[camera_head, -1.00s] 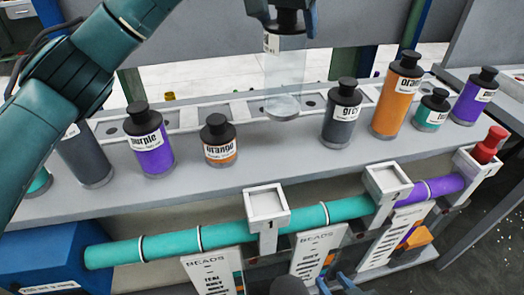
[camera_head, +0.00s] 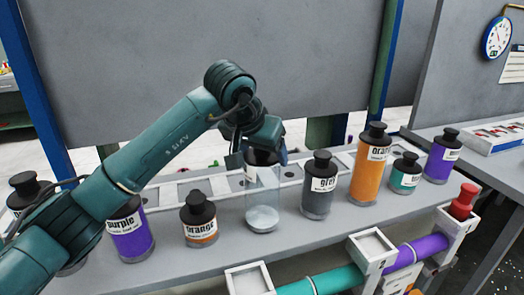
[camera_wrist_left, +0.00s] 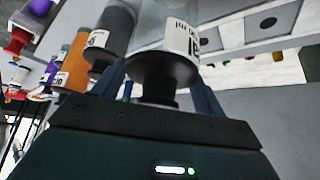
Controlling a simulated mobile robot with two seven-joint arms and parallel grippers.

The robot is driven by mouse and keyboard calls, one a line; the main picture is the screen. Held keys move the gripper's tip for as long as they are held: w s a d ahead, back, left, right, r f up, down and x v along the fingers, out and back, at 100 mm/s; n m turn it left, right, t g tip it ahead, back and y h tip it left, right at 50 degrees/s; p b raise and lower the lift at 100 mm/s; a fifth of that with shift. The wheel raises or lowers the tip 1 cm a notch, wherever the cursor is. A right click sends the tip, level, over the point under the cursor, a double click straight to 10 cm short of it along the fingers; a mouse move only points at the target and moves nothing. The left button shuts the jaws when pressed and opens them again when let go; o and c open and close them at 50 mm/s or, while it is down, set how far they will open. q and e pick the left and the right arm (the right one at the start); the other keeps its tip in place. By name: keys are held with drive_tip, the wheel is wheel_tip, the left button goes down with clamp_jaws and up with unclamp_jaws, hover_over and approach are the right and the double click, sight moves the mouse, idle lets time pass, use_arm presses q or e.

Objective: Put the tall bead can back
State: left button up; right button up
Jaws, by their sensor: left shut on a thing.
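The tall bead can (camera_head: 262,202) is clear, with pale beads at the bottom and a dark cap. It is upright on the shelf (camera_head: 170,265), between the short orange can (camera_head: 199,220) and the grey can (camera_head: 318,190); I cannot tell if its base touches. My left gripper (camera_head: 262,152) is shut on its cap from above. In the left wrist view the fingers (camera_wrist_left: 160,88) flank the dark cap, and part of the can's label (camera_wrist_left: 187,40) shows. My right gripper is not in view.
A tall orange can (camera_head: 369,172), a teal can (camera_head: 404,175) and a purple can (camera_head: 441,158) stand to the right. Another purple can (camera_head: 130,240) is at left, partly behind my arm. A teal and purple tube (camera_head: 335,281) runs along the front. A slotted rail (camera_head: 195,188) lies behind.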

use_arm(q)
drive_tip(key=shift+f, duration=0.1)
drive_tip(key=o, duration=1.8)
drive_tip(key=shift+c, duration=0.2)
drive_tip(key=shift+s+r, duration=0.1)
drive_tip(key=shift+r, duration=0.25)
drive_tip(key=b+v, duration=0.1)
drive_tip(key=v, duration=1)
drive_tip(key=shift+s+r, duration=0.15)
drive_tip(key=shift+a, duration=0.15)
